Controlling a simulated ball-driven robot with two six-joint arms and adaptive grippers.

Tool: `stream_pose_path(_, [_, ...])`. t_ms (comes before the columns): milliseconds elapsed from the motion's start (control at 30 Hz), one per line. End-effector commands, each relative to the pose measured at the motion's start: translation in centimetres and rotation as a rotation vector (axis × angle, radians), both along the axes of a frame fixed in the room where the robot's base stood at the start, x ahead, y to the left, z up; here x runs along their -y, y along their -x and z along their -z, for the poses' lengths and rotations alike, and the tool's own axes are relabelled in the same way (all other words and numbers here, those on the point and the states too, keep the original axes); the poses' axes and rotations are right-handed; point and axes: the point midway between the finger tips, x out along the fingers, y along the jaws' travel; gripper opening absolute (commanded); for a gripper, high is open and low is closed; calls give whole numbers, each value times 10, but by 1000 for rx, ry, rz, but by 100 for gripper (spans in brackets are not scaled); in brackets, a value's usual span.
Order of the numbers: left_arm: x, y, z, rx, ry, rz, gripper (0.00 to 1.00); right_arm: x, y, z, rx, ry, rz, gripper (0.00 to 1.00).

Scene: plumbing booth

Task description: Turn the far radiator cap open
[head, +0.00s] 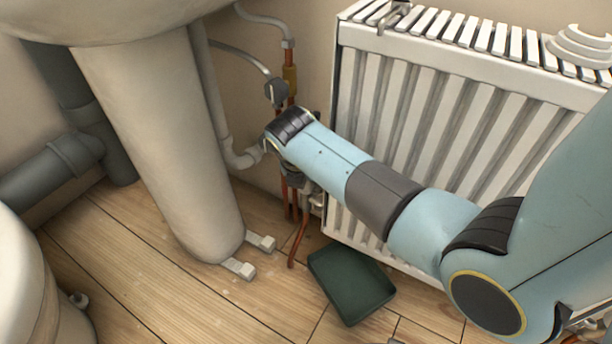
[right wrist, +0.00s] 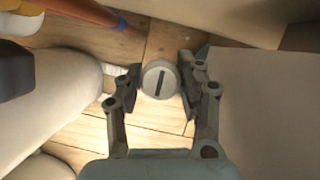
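In the right wrist view a round pale cap (right wrist: 158,80) with a dark slot faces the camera, the slot running nearly up and down. My right gripper (right wrist: 160,75) has one finger on each side of the cap, with the pads very close to its edges. I cannot tell whether both pads press on it. In the head view the white ribbed radiator (head: 440,125) stands behind my right arm. My right wrist reaches the pipes at its left end and hides the cap and most of the gripper there. My left gripper is not in view.
A pale pedestal (head: 160,140) stands left of the pipes. Copper pipes (head: 304,225) reach the wooden floor. A dark green tray (head: 350,283) lies below my arm. A grey drain pipe (head: 50,165) is at far left. Stacked white pieces (head: 580,45) sit on the radiator's top right.

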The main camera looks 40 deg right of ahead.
Motion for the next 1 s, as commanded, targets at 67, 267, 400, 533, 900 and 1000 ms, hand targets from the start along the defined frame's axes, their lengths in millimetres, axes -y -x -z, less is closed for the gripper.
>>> stream_pose_path(67, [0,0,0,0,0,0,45,0,1,1,-2,0,-1,45])
stream_pose_path(267, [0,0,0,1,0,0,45,0,0,0,-1,0,0,59])
stream_pose_path(400, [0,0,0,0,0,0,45,0,0,0,-1,1,0,59])
stream_pose_path(533, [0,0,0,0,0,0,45,-3,1,-6,0,0,0,59])
stream_pose_path(900, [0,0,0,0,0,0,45,-26,19,-76,2,-3,1,59])
stream_pose_path(1000, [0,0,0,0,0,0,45,-31,23,-92,3,-2,1,59])
